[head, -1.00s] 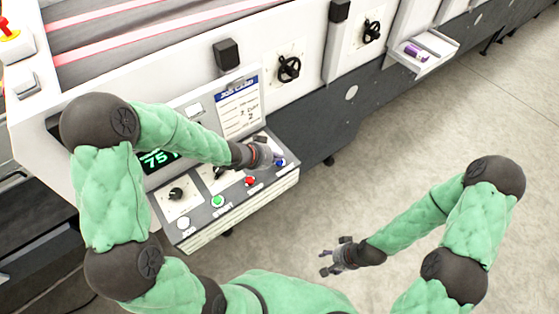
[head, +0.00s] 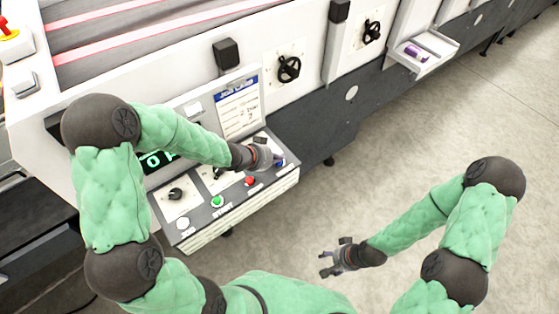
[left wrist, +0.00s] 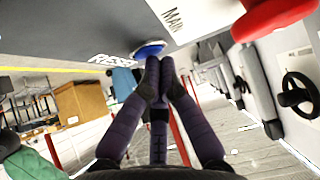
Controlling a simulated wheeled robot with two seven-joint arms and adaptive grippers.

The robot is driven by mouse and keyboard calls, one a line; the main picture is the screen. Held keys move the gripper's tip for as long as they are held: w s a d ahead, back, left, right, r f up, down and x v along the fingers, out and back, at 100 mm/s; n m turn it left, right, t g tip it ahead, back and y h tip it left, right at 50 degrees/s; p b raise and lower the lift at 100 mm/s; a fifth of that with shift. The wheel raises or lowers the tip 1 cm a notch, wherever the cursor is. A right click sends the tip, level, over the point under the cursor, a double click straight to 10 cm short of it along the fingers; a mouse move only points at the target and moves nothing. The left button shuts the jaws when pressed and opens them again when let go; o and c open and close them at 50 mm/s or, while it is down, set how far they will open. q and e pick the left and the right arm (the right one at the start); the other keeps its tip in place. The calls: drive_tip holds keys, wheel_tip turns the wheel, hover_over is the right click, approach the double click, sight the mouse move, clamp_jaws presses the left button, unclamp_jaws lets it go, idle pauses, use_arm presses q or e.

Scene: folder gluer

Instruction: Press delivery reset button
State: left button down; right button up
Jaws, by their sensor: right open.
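The blue button (head: 281,163) sits at the right end of the control panel, partly covered by my left gripper (head: 272,156) in the head view. In the left wrist view the blue button (left wrist: 149,49) stands out from the panel face, beside partly hidden lettering. The left fingertips (left wrist: 160,66) are together, with nothing seen between them, right at the button's edge. I cannot tell for sure whether they touch it. My right gripper (head: 335,262) is open and empty over the floor.
The panel also has a red button (head: 250,181), a green button (head: 217,201), a white button (head: 183,223) and a black knob (head: 175,194). A job card (head: 239,106) stands behind. The green display (head: 158,160) is partly hidden by my left arm. Floor to the right is clear.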

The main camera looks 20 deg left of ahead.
use_arm(q)
drive_tip(key=shift+r+p, duration=0.85)
drive_tip(key=shift+p, duration=0.1)
wheel_tip(320, 180, up, 5)
drive_tip(key=p, duration=0.5)
idle(1.1)
